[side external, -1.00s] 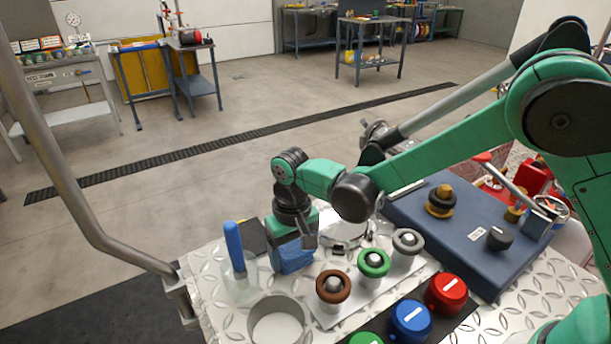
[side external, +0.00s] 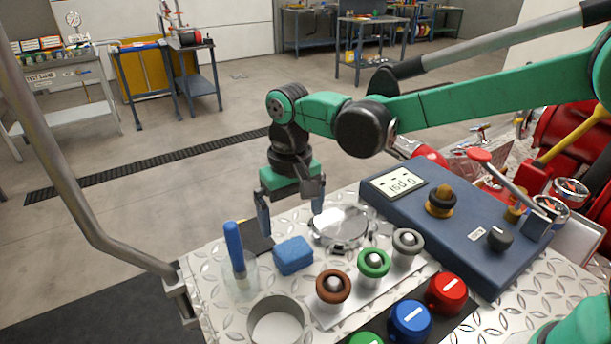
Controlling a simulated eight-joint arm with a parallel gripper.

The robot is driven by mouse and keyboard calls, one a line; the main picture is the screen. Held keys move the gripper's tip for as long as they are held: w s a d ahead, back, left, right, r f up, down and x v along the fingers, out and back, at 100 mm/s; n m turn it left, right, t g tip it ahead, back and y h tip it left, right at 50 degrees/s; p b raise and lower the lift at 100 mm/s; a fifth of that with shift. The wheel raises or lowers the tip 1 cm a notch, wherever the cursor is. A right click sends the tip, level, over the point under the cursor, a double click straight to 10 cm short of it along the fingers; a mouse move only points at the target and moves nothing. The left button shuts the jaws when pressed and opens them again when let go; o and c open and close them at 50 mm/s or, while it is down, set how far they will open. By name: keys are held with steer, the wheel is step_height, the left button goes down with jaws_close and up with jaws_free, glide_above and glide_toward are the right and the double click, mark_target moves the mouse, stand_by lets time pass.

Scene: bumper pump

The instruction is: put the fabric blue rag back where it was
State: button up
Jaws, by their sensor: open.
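The blue fabric rag (side external: 293,255) lies as a small folded block on the diamond-plate metal surface, between the clear holder with the blue-handled tool and the round glass-topped gauge. My gripper (side external: 291,215) is above and behind the rag, its two fingers spread wide and pointing down. Nothing is between the fingers, and the rag is apart from them. The rag's top and front faces are in plain view.
Close by are a blue-handled tool (side external: 235,247), a round gauge (side external: 341,228), a grey ring-shaped cup (side external: 275,322) and brown (side external: 333,287), green (side external: 374,263) and grey (side external: 408,241) knobs. A dark blue panel (side external: 462,247) stands at right. A black pad (side external: 257,238) lies behind the rag.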

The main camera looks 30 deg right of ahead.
steer(key=s+d+r+t, duration=0.3)
steer(key=s+d+r, duration=0.1)
steer(key=d+r, duration=0.35)
steer(key=s+d+f+t, duration=0.2)
steer(key=s+d+t, duration=0.2)
steer(key=s+d, duration=0.1)
steer(key=shift+s+d+f, duration=0.35)
steer(key=shift+d, duration=0.5)
steer(key=s+a+r+m+g+y, duration=0.1)
steer(key=a+r+m+g, duration=0.1)
steer(key=a+r+m, duration=0.8)
steer(key=s+a+r+m+g+y, duration=0.1)
steer(key=a+r+m, duration=0.6)
steer(key=r, duration=0.5)
steer(key=x, duration=0.9)
steer(key=shift+a+f+m, duration=0.25)
steer(key=shift+f+m, duration=0.05)
steer(key=shift+f, duration=0.05)
